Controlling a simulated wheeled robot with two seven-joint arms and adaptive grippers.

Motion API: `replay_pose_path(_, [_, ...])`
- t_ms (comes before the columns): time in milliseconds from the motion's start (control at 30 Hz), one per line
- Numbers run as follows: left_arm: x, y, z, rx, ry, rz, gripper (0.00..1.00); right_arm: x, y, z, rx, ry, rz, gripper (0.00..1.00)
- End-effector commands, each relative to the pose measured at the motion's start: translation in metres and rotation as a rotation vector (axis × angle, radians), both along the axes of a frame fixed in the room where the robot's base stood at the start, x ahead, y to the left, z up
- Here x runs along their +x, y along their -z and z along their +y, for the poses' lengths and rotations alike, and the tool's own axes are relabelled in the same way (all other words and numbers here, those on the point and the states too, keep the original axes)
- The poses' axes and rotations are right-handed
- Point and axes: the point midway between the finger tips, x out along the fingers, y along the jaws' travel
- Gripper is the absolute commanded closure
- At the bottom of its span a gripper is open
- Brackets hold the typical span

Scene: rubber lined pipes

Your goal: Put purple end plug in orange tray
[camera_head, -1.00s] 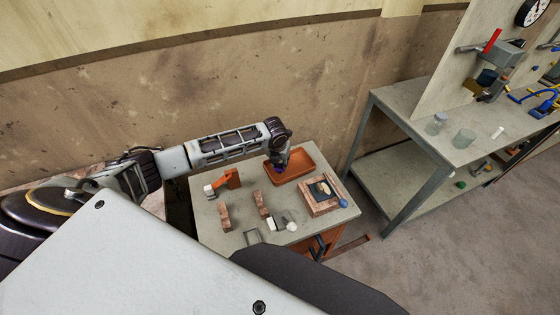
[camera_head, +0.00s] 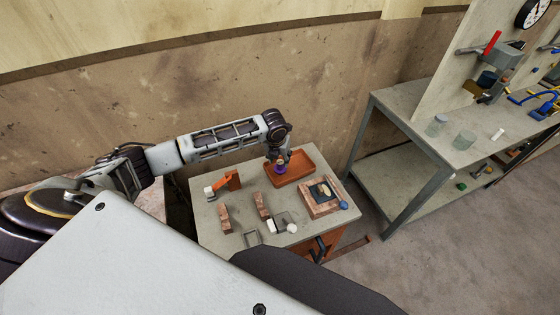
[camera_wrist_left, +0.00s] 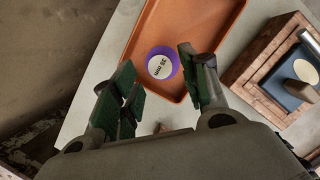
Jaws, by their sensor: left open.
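The purple end plug (camera_wrist_left: 162,63) has a white face marked "35 mm". In the left wrist view it lies over the orange tray (camera_wrist_left: 207,30), just beyond and between my left fingers. My left gripper (camera_wrist_left: 155,85) is open, with its green-padded fingers apart on either side of the plug. In the head view the plug (camera_head: 281,169) shows small under my left gripper (camera_head: 280,160), at the left side of the tray (camera_head: 305,172). I cannot tell exactly whether the plug touches the tray floor. My right gripper is not seen.
On the same table (camera_head: 215,242) stand an orange bracket (camera_head: 233,179), brick-like blocks (camera_head: 262,204) and a wooden frame with a dark insert (camera_head: 310,207). A blue ball (camera_head: 343,204) is at the right edge. A workbench (camera_head: 400,115) stands further right.

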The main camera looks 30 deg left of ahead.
Motion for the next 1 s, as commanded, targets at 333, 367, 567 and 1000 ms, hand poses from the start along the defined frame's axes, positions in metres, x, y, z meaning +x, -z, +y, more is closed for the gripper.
replay_pose_path(333, [-0.013,-0.048,-0.002,0.001,0.001,-0.002,0.55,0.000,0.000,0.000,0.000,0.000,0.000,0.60])
replay_pose_path(367, [-0.014,-0.052,-0.003,0.001,0.001,-0.002,0.55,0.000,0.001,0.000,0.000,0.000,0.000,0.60])
replay_pose_path(567, [-0.019,-0.068,-0.003,0.000,0.000,0.000,0.55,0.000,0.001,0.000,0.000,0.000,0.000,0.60])
replay_pose_path(1000, [-0.020,-0.072,-0.004,0.000,0.000,0.001,0.55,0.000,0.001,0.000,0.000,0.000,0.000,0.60])
